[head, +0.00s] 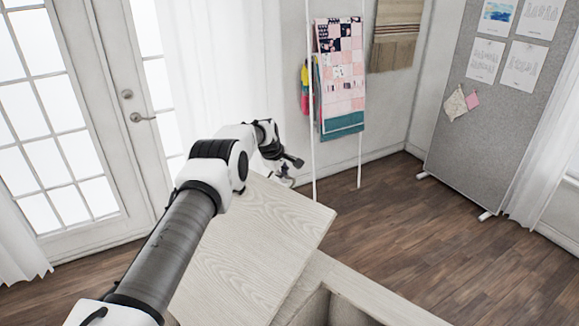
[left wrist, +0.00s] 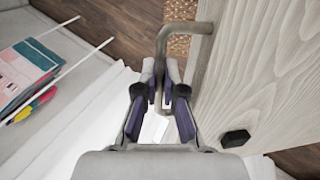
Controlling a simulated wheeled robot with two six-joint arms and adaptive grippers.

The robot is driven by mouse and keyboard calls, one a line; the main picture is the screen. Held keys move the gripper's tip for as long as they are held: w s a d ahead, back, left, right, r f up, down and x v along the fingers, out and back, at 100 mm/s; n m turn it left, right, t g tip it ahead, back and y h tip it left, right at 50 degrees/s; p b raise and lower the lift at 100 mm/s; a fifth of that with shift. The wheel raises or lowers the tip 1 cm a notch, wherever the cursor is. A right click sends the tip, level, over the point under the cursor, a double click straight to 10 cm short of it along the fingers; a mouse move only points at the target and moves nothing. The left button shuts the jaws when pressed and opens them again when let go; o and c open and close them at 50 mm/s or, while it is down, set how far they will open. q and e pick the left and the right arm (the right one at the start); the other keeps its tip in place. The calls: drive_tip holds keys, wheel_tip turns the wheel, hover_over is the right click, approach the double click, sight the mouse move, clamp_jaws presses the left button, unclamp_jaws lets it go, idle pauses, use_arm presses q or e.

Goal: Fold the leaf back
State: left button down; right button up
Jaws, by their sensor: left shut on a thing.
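The leaf (head: 262,225) is a pale wood-grained panel. In the head view it sits raised and tilted over the cabinet (head: 362,294), and its face also shows on the right of the left wrist view (left wrist: 250,65). A bent metal handle (left wrist: 182,29) stands out from the leaf. My left gripper (head: 291,167) is at the leaf's far edge. In the left wrist view, its fingers (left wrist: 172,92) are shut on the handle's bar. My arm covers part of the leaf's left side. My right gripper is not in view.
The cabinet has an open recess (head: 318,308) near the bottom edge. A white rack with a patchwork quilt (head: 340,80) stands beyond the leaf. Glass doors (head: 60,110) are at the left and a grey pinboard (head: 490,110) at the right. The wooden floor (head: 430,235) on the right is clear.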

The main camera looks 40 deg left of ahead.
use_arm(q)
drive_tip(key=shift+w+f, duration=0.1)
idle(0.3)
drive_tip(key=c, duration=1.3)
unclamp_jaws()
drive_tip(key=shift+s+r, duration=0.2)
drive_tip(key=v, duration=1.2)
